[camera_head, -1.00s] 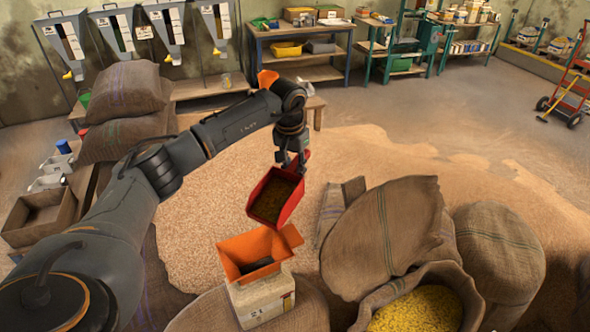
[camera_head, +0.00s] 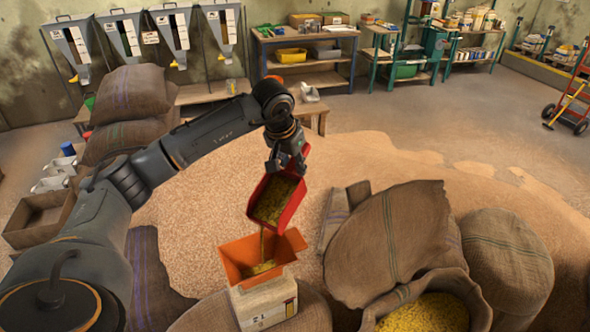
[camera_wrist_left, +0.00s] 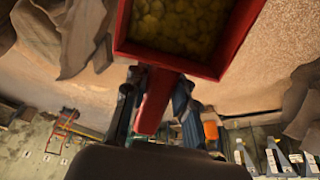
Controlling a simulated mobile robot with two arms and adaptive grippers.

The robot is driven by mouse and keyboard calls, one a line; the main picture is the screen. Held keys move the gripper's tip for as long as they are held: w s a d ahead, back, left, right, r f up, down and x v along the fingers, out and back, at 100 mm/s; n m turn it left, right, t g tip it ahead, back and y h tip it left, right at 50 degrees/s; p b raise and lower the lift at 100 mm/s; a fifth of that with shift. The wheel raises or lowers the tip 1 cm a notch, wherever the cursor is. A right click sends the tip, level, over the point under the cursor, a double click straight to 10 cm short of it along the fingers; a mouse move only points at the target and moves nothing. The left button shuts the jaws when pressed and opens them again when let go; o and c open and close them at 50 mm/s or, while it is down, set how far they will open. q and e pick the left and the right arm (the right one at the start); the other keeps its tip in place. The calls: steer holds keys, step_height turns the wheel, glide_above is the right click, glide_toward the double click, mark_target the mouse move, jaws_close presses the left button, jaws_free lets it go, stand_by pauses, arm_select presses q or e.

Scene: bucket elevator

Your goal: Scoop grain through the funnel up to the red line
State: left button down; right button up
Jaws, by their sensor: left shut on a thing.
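My left gripper (camera_head: 287,160) is shut on the handle of a red scoop (camera_head: 289,213), which holds yellow grain (camera_head: 272,199). The scoop is tilted down over the orange funnel (camera_head: 240,254), and a thin stream of grain falls from its lip into the funnel. Some grain lies in the funnel. The funnel sits on a pale box-like container (camera_head: 262,304); I cannot make out a red line on it. In the left wrist view the red scoop (camera_wrist_left: 190,62) with grain fills the top, its handle between the fingers (camera_wrist_left: 155,108). My right gripper is not in view.
An open burlap sack (camera_head: 463,284) of yellow grain (camera_head: 425,314) stands right of the funnel, with more sacks (camera_head: 507,255) beside it. Loose grain (camera_head: 190,215) covers the floor behind. Shelves (camera_head: 305,70) and hoppers (camera_head: 172,35) line the back wall.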

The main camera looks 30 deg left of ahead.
arm_select(q)
steer(key=shift+s+r+t+b, duration=0.6)
steer(key=shift+s+r+b, duration=0.05)
steer(key=shift+b, duration=0.35)
steer(key=shift+s+r+t+b, duration=0.9)
steer(key=shift+b, duration=0.9)
steer(key=s+r+t+b, duration=0.3)
steer(key=s+t+b, duration=0.2)
steer(key=b, duration=0.8)
steer(key=shift+s+d+r, duration=0.15)
steer(key=shift+s+r, duration=0.15)
steer(key=shift+s, duration=0.05)
steer(key=shift+s+r, duration=0.1)
stand_by(0.5)
stand_by(1.0)
